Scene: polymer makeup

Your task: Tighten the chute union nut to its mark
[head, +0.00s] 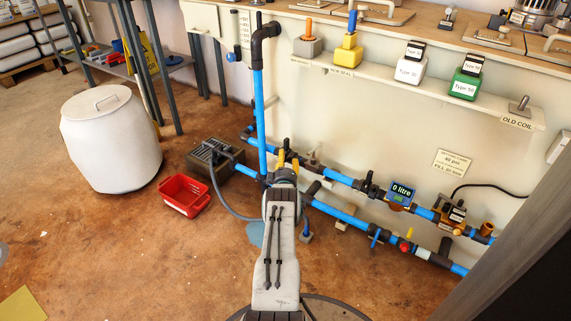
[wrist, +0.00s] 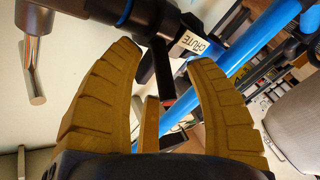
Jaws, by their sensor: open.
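A black pipe fitting (wrist: 157,68), which looks like the chute union, lies beyond and between the fingertips. I cannot tell whether the fingers touch it. A white label (wrist: 192,43) reading CHUTE is on the fitting, near the right fingertip. A dark lever-like piece with a reddish edge (wrist: 184,102) sticks out below it. No mark on the nut is clear. In the head view my gripper (head: 288,157) is at the lower blue pipes, and my arm hides the fitting there.
Blue pipes (head: 337,211) with valves run low along the bench front. A blue meter (head: 402,192) reads 0 litre. A red basket (head: 186,195), a grey crate (head: 215,157) and a white bin (head: 108,140) stand to the left. Open floor lies at lower left.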

